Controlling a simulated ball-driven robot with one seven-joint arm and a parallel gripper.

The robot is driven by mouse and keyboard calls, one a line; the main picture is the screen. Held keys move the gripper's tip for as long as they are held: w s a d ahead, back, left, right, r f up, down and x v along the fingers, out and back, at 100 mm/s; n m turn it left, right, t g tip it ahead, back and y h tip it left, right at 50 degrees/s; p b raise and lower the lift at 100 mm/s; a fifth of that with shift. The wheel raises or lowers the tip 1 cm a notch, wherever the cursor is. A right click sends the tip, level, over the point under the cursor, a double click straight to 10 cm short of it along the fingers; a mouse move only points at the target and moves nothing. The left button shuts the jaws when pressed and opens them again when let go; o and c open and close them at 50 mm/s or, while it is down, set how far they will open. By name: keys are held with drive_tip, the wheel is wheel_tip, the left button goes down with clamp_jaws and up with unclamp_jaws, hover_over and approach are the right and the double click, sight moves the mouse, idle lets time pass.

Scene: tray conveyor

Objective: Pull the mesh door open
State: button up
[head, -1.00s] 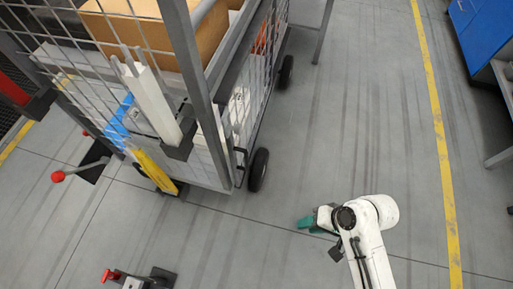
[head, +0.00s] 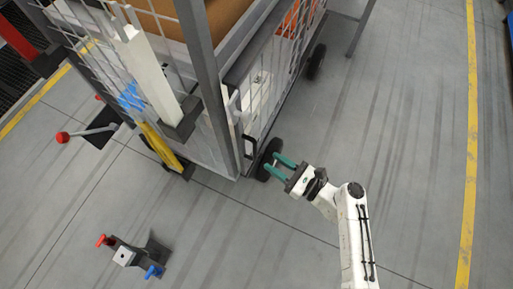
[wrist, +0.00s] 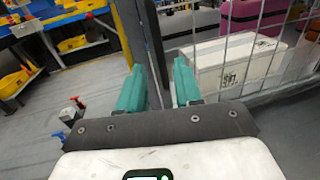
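The mesh door (head: 278,72) is the wire-grid side panel of a grey cage trolley (head: 205,85). Its near edge stands close to the corner post and no clear gap shows. My gripper (head: 271,163), with teal fingers, is open and empty, just right of the handle at about wheel height in the head view. In the wrist view my open gripper (wrist: 158,72) points at a dark upright post (wrist: 155,50), with the mesh to its right. I cannot make out the handle there.
A black wheel (head: 269,158) is under the door's corner. A white box (wrist: 235,68) stands behind the mesh. A floor stand with red and blue knobs (head: 132,257) is at lower left. Open grey floor lies right, up to a yellow line (head: 471,150).

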sight(255, 150)
drive_tip(key=x, duration=0.8)
drive_tip(key=shift+b, duration=0.3)
drive_tip(key=shift+c, duration=0.3)
clamp_jaws()
